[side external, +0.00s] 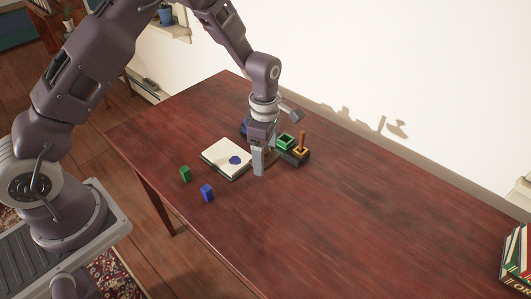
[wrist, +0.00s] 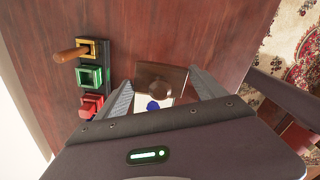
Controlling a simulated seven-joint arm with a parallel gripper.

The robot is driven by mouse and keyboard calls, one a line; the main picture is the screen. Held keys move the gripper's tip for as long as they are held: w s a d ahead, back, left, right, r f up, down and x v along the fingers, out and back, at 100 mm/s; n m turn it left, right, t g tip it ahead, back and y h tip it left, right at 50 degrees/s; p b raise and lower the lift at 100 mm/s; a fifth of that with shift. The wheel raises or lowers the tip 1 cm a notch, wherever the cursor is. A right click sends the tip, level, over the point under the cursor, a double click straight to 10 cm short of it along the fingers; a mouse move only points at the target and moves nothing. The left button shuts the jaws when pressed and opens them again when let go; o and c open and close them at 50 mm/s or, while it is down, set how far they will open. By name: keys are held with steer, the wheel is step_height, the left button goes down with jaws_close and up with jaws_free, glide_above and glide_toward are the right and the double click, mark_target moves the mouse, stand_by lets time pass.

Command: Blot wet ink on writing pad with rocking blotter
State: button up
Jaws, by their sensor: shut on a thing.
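My gripper (side external: 259,165) is just right of the writing pad, low over the table. In the wrist view my gripper (wrist: 164,86) is shut on the brown wooden blotter (wrist: 160,76), which has a round knob on top. In the side view the blotter is mostly hidden by the fingers. The writing pad (side external: 221,153) lies open-faced and cream on the table, with a dark blue ink spot (side external: 234,160) near its right side. The ink (wrist: 153,105) and a strip of the pad also show past the blotter in the wrist view. I cannot tell whether the blotter touches anything below.
A dark holder behind my gripper has a green compartment (side external: 285,142) and a yellow one with an upright wooden handle (side external: 302,141). A red compartment (wrist: 91,105) shows in the wrist view. A green block (side external: 185,174) and blue block (side external: 207,193) stand before the pad.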

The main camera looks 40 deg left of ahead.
steer(key=a+f, duration=0.1)
steer(key=a, duration=1.1)
glide_above(236, 160)
step_height(236, 160, down, 5)
steer(key=shift+s+r, duration=0.1)
steer(key=shift+r, duration=0.1)
steer(key=shift+f, duration=0.75)
steer(key=shift+f, duration=0.55)
stand_by(0.4)
step_height(236, 160, up, 7)
stand_by(0.7)
steer(key=shift+d, duration=0.1)
